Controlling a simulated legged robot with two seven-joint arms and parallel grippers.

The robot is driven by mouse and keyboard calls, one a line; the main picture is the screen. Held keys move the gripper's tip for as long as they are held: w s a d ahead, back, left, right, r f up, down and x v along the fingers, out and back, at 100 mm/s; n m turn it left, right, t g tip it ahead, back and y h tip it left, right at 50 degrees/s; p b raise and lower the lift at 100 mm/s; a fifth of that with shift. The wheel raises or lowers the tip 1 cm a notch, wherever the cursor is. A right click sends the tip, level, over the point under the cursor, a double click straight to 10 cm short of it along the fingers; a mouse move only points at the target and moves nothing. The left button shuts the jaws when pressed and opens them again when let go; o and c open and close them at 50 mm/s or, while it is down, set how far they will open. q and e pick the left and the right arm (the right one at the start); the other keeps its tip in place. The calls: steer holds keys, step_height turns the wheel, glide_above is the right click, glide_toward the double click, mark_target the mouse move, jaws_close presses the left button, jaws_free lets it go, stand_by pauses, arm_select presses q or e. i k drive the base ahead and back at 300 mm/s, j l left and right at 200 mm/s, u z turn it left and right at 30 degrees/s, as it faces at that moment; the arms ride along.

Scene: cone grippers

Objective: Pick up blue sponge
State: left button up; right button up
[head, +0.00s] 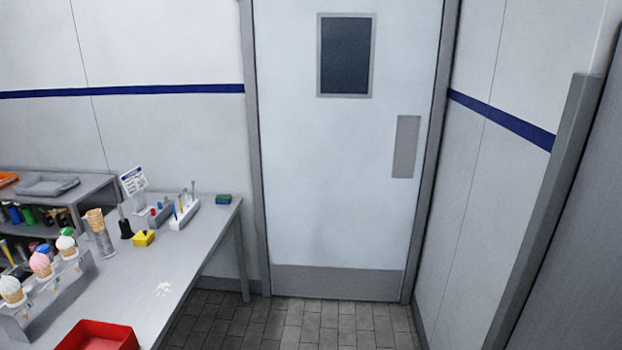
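A small sponge-like block (223,199), dark blue with a green layer, lies on the far right corner of the grey table (205,240), close to the wall. It looks flat and nothing covers it. Neither of my grippers shows in the head view.
A holder with pens (185,214), a yellow block (144,238), a cone stack (100,232) and an ice-cream cone rack (50,300) stand on the table. A red tray (98,336) sits at its front. Tiled floor (300,325) before the closed door (345,160) is clear.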

mark_target(220, 200)
steer(key=i+l+u, duration=0.1)
steer(key=i+u, duration=0.25)
steer(key=i, duration=0.2)
steer(key=i+l+u, duration=0.3)
steer(key=i, duration=0.2)
steer(key=i+l+u, duration=0.35)
steer(key=i, duration=0.15)
